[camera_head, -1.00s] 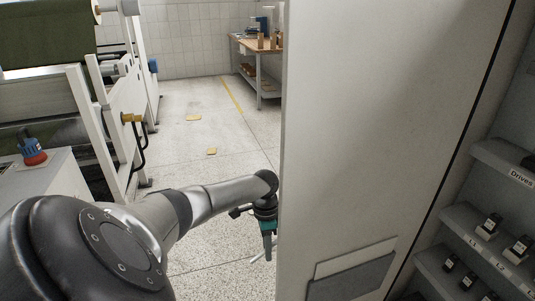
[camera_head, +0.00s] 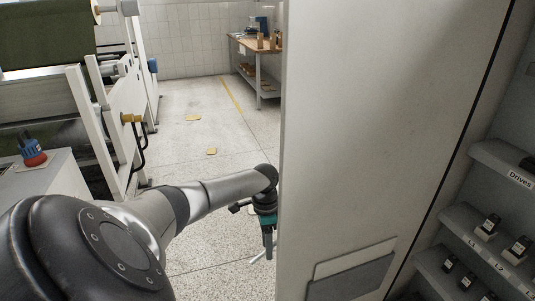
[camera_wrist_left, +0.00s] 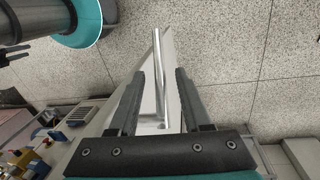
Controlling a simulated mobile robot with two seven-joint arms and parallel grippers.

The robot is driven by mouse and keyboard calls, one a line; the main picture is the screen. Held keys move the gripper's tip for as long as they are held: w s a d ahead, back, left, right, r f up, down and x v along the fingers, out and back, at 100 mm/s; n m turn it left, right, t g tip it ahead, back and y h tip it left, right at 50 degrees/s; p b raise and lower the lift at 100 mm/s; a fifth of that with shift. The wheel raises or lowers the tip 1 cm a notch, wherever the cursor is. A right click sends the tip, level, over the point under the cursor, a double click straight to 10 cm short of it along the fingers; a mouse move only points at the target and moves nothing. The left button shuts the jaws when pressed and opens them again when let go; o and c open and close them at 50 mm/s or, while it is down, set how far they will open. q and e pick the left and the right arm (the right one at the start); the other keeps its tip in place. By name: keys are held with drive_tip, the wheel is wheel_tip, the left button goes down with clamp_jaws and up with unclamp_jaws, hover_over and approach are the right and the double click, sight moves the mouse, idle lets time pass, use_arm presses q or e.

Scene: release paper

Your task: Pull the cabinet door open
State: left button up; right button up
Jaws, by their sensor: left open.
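The cabinet door (camera_head: 370,120) is a tall pale grey panel in the head view. It stands swung out, with its inner face and a flat document pocket (camera_head: 350,275) showing. My left gripper (camera_head: 268,246) is low at the door's free left edge, pointing down, partly hidden behind the panel. In the left wrist view my left gripper (camera_wrist_left: 160,73) has its fingers apart. A pale panel with a shiny metal strip (camera_wrist_left: 159,70) shows between and beyond them. I cannot tell whether the fingers touch it. The door's outer face is hidden from the head view. My right gripper is not in view.
Cabinet shelves (camera_head: 455,215) with small labelled parts are at the right. A roller machine (camera_head: 110,110) and a grey box (camera_head: 50,185) with a red-and-blue knob stand at the left. A workbench (camera_head: 262,50) is at the back. The speckled floor (camera_head: 190,150) between is mostly clear.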

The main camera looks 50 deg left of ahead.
use_arm(q)
wheel_tip(320, 180, up, 13)
drive_tip(key=w+a+p, duration=0.1)
drive_tip(key=p, duration=0.1)
drive_tip(key=shift+a, duration=0.4)
